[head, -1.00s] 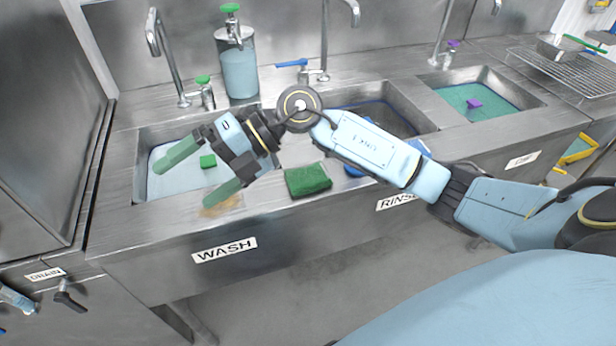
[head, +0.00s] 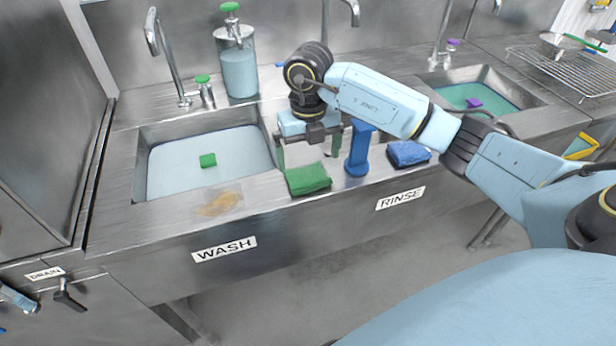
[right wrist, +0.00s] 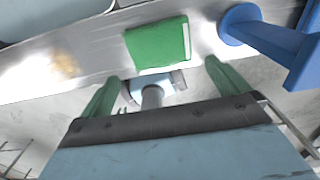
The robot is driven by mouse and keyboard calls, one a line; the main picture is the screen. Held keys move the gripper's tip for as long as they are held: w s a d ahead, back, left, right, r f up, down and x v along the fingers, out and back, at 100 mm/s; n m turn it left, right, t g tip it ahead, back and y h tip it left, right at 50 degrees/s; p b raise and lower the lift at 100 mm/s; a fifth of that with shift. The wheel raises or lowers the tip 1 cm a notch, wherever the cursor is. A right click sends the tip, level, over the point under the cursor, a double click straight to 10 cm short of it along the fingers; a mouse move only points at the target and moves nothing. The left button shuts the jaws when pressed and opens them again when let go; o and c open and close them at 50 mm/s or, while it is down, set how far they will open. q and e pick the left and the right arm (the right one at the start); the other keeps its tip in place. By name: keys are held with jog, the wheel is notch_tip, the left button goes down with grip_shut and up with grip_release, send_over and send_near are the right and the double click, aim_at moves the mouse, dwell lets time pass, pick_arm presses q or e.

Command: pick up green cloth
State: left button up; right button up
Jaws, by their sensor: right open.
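The green cloth (head: 308,179) lies folded on the steel front ledge between the WASH and RINSE sinks. It also shows in the right wrist view (right wrist: 157,45), ahead of the fingertips and between their lines. My right gripper (head: 306,158) is open and empty, its green fingers pointing down just behind and above the cloth in the head view. In the right wrist view the gripper (right wrist: 161,80) has its two fingers spread wide, apart from the cloth. My left gripper is out of view.
A blue upright tool (head: 358,150) stands close right of the cloth, near my right finger. A folded blue cloth (head: 408,153) lies farther right. A yellowish stain (head: 220,204) marks the ledge at left. The wash sink (head: 140,170) holds a small green block (head: 208,160).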

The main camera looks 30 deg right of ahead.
aim_at(310, 178)
jog(key=shift+d+f, duration=0.15)
jog(key=shift+f, duration=3)
jog(key=shift+c, duration=0.4)
jog(key=c, duration=0.6)
